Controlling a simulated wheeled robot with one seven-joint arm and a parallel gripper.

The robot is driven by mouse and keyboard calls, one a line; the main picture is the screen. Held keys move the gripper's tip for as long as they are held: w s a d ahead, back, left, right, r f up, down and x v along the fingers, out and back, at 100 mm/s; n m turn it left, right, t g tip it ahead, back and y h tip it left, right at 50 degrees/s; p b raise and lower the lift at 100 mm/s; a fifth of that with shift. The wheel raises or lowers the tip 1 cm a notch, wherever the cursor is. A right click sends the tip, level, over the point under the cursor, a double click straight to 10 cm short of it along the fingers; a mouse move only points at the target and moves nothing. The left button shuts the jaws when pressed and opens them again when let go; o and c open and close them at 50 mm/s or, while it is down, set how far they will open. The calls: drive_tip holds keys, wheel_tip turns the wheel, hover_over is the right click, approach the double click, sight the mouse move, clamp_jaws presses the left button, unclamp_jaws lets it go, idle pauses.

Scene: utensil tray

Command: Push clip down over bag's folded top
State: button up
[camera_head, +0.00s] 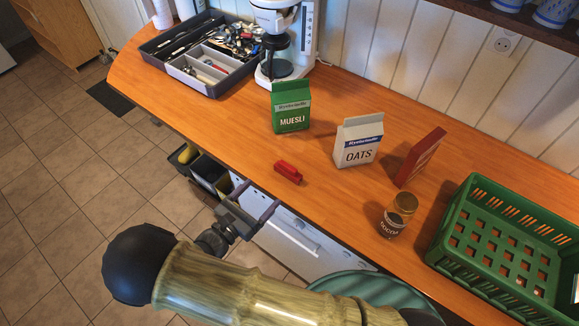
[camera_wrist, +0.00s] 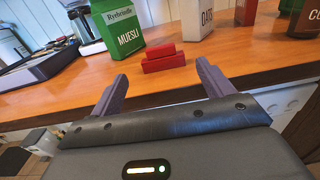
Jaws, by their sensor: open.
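A red clip (camera_head: 288,172) lies on the wooden counter near its front edge. It also shows in the wrist view (camera_wrist: 164,60), ahead of and between my finger tips. The green MUESLI bag (camera_head: 291,106) stands upright behind the clip, and it shows at the upper left in the wrist view (camera_wrist: 117,30). The white OATS bag (camera_head: 358,143) stands upright to the right, and it is partly cut off in the wrist view (camera_wrist: 196,18). Which bag is meant for the clip, I cannot tell. My gripper (camera_head: 259,203) is open and empty, just off the counter's front edge, apart from the clip.
A red box (camera_head: 420,158) and a brown-capped jar (camera_head: 397,215) stand right of the bags. A green crate (camera_head: 463,222) fills the right end. A utensil tray (camera_head: 177,73) and coffee maker (camera_head: 286,40) stand at the back left. The counter left of the clip is clear.

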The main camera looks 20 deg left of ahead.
sight(286, 167)
drive_tip(key=p+x, duration=0.2)
drive_tip(key=x, duration=0.6)
drive_tip(key=shift+s, duration=0.1)
drive_tip(key=shift+d, duration=0.1)
drive_tip(key=shift+w+d+p, duration=0.1)
drive_tip(key=shift+w+p, duration=0.15)
drive_tip(key=shift+p, duration=0.1)
drive_tip(key=shift+p+x, duration=1.15)
drive_tip(key=shift+x, duration=1.2)
drive_tip(key=shift+f, duration=0.15)
drive_tip(key=c, duration=1.1)
